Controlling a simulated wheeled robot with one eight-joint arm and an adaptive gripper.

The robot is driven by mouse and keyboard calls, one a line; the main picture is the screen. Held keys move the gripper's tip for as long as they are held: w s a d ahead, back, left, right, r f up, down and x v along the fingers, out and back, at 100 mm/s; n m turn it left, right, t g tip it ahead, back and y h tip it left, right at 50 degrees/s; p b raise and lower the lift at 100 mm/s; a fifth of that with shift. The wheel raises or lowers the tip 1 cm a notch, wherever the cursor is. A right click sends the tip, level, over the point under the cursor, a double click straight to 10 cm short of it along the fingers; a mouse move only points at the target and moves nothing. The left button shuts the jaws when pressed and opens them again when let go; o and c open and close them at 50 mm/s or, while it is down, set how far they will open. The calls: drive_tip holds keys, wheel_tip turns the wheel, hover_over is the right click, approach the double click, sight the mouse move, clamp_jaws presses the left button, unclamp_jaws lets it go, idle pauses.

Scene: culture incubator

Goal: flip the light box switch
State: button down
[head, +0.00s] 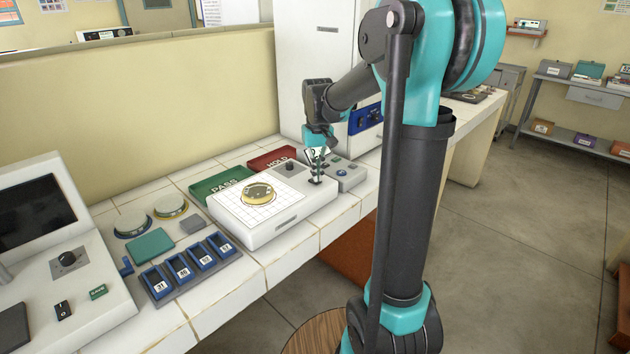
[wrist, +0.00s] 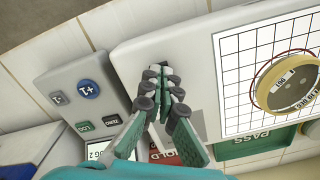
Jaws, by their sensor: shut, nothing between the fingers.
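The light box (head: 250,226) is a low white box on the tiled bench with a lit grid panel on top. It also shows in the wrist view (wrist: 190,42). A yellow-rimmed dish (head: 258,192) sits on the grid and appears at the right in the wrist view (wrist: 287,82). My gripper (head: 317,178) is shut and empty, pointing down at the right end of the light box. In the wrist view my fingertips (wrist: 160,74) are close over the white top. A small dark part, likely the switch, shows at the fingertips; the fingers mostly hide it, and I cannot tell contact.
A grey counter unit (wrist: 75,75) with buttons stands right beside the light box. Behind are a green PASS tray (head: 222,184) and a red HOLD tray (head: 270,160). To the left are lidded dishes (head: 132,222) and a rack with blue slots (head: 186,272).

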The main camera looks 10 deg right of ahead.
drive_tip(key=shift+f, duration=0.3)
drive_tip(key=shift+r, duration=3.5)
drive_tip(key=s+d+f+t, duration=0.2)
drive_tip(key=s+f, duration=0.7)
drive_tip(key=s, duration=0.2)
drive_tip(key=s+d+f+m+t, duration=0.1)
drive_tip(key=s+d+f+t, duration=0.1)
drive_tip(key=s+f, duration=0.8)
drive_tip(key=shift+s, duration=0.55)
